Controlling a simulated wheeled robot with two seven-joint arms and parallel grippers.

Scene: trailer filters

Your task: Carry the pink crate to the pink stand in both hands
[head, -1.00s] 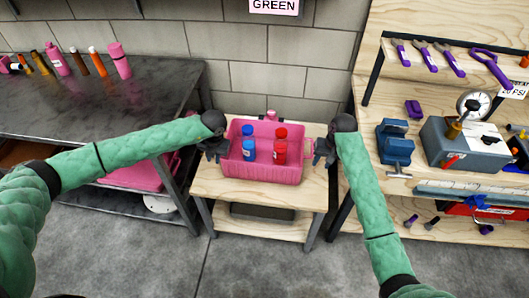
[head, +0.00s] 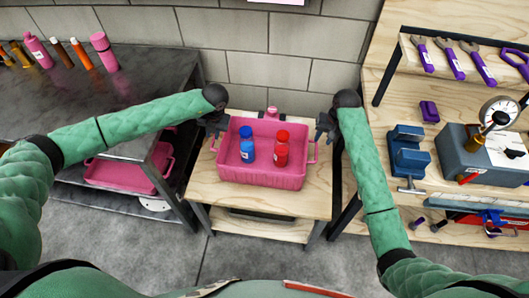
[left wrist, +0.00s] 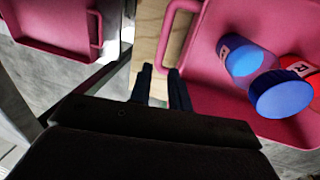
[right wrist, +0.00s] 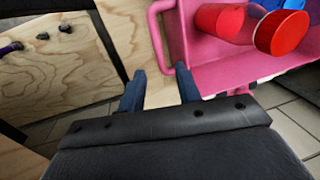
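The pink crate (head: 262,178) sits level on a small wooden stand (head: 203,183) and holds a blue bottle (head: 247,145) and a red bottle (head: 281,149). A small pink object (head: 272,113) shows behind the crate at the stand's back edge. My left gripper (head: 213,125) is above and beside the crate's left handle; the left wrist view shows its fingers (left wrist: 160,82) apart and empty near the handle (left wrist: 176,35). My right gripper (head: 325,125) is above and beside the right handle; the right wrist view shows its fingers (right wrist: 160,88) apart and empty near that handle (right wrist: 158,25).
A dark metal bench (head: 95,118) stands left, with bottles on top and another pink crate (head: 118,180) on its lower shelf. A wooden workbench with a blue vise (head: 408,150) and gauge box (head: 475,160) stands close on the right. A block wall is behind the stand.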

